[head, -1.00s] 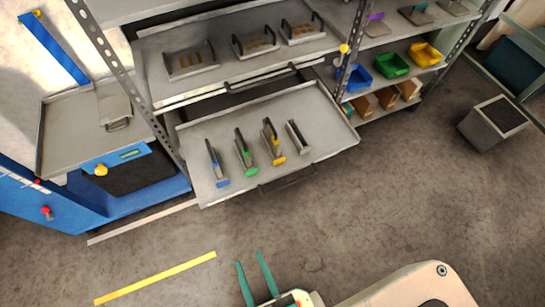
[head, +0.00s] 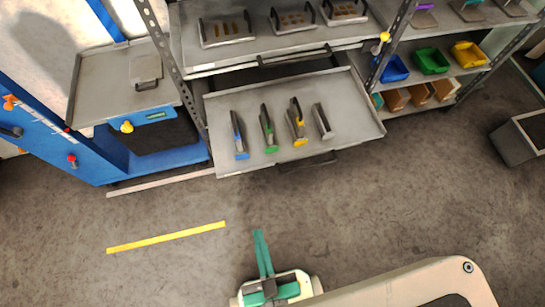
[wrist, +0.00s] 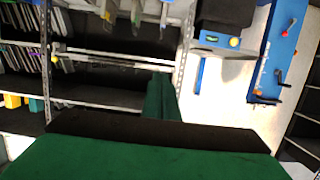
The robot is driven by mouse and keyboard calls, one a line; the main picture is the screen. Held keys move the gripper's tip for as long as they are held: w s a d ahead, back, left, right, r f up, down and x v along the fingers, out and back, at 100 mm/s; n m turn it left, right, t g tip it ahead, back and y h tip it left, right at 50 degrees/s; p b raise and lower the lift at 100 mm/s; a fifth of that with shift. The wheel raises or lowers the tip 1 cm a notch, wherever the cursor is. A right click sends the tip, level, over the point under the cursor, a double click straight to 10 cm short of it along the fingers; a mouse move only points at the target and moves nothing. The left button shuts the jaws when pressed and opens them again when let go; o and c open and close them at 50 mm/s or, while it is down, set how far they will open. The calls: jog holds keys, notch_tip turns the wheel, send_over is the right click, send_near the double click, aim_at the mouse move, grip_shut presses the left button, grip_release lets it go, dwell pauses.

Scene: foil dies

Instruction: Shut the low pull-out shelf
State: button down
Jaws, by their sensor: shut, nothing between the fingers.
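The low pull-out shelf (head: 226,160) is a grey tray that sticks out from the rack toward me in the head view. It has a dark handle (head: 308,163) on its front edge. Several upright dies with blue, green and yellow ends stand on it. My gripper (head: 259,236) is at the bottom middle of the head view, in front of the shelf and apart from it. Its teal fingers are together and empty. The closed fingers (wrist: 160,92) also show in the wrist view, pointing toward the rack.
An upper shelf (head: 190,60) with several dies is above. A blue press-like stand (head: 150,165) with a grey table is at the left. Blue, green and yellow bins (head: 431,60) are on the right rack. A grey box (head: 520,140) stands at the right. The floor in front is clear, with a yellow line (head: 165,237).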

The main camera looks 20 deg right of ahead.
jog(key=w+f+m+t, duration=0.1)
jog(key=w+f+m, duration=0.3)
jog(key=f, duration=0.4)
jog(key=w+f+m, duration=0.4)
jog(key=f, duration=0.4)
jog(key=m+t, duration=0.2)
jog(key=m, duration=0.8)
send_near(240, 155)
jog(key=w, duration=0.6)
jog(key=shift+w+d+r, duration=0.1)
jog(key=shift+w+r, duration=0.1)
jog(key=shift+r, duration=0.1)
jog(key=shift+w, duration=0.15)
